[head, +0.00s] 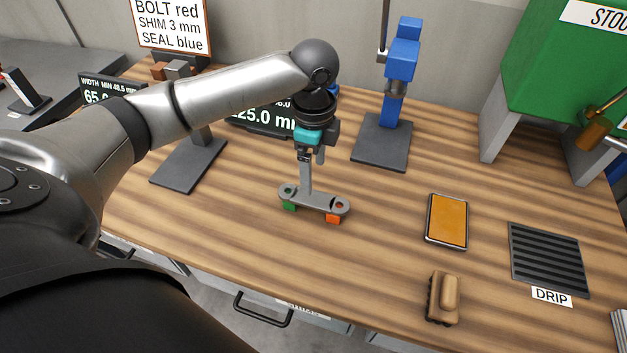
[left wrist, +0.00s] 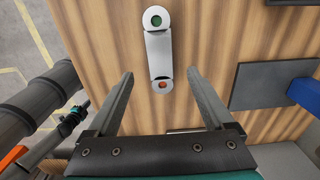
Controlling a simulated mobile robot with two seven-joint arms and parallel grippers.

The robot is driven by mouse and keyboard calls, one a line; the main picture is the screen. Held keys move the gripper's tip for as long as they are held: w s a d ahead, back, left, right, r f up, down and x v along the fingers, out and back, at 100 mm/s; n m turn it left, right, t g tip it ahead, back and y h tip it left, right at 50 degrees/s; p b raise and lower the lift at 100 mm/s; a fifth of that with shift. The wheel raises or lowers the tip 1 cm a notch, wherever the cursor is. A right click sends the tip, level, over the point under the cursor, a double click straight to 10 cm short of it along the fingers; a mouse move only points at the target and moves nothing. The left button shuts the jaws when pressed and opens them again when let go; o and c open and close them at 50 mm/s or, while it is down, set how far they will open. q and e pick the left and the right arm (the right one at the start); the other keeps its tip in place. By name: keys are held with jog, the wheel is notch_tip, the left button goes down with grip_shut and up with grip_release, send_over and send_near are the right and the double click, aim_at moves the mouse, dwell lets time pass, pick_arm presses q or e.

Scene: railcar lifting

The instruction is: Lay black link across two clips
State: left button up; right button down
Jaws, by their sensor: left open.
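A grey link (head: 313,198) with a round eye at each end lies across a green clip (head: 289,207) and an orange clip (head: 333,218) on the bench; it looks grey, not black. In the left wrist view the link (left wrist: 159,50) looks silver, with the green clip (left wrist: 156,20) and the orange clip (left wrist: 162,85) showing through its eyes. My left gripper (head: 308,186) points down at the link's middle in the head view. In the left wrist view its fingers (left wrist: 160,73) are spread with nothing gripped; contact with the link cannot be told. My right gripper is not in view.
A blue press-like stand (head: 381,140) is behind the link. To the right are an orange-faced tablet (head: 447,221), a tan brush-like block (head: 443,297) and a ribbed drip mat (head: 548,258). A green stock box (head: 560,65) stands at the back right. Bench around the clips is clear.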

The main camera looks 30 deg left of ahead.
pick_arm(q)
notch_tip(320, 180, up, 5)
jog(key=shift+r+p, duration=0.1)
jog(key=shift+p, duration=0.2)
